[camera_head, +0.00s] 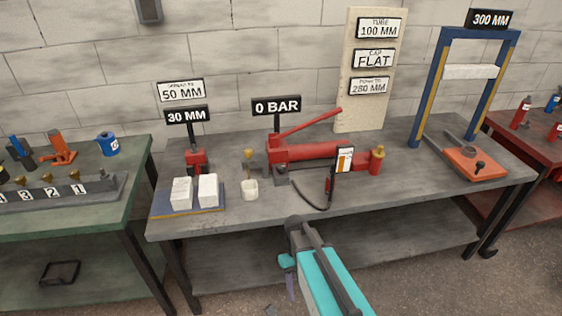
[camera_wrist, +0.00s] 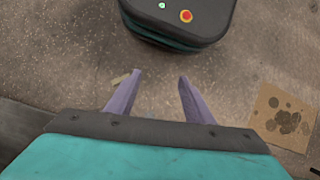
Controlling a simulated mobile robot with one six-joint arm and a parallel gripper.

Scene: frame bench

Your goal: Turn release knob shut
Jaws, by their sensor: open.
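A red hand pump (camera_head: 315,152) with a long raised lever (camera_head: 310,122) lies on the grey middle bench. A sign above it reads 0 BAR (camera_head: 276,106). A small brass-coloured knob (camera_head: 249,155) shows at the pump's left end; I cannot tell for certain that it is the release knob, nor how far it is turned. My gripper (camera_wrist: 160,75) is open and empty in the wrist view, its two purple fingers apart over the floor. In the head view, my gripper hangs low in front of the bench, well away from the pump.
A white cup (camera_head: 250,190) stands before the knob, and white blocks (camera_head: 208,190) sit on a blue board to its left. A dark hose (camera_head: 312,203) curves on the bench front. A blue frame press (camera_head: 430,95) stands right. A stained brown sheet (camera_wrist: 284,120) lies on the floor.

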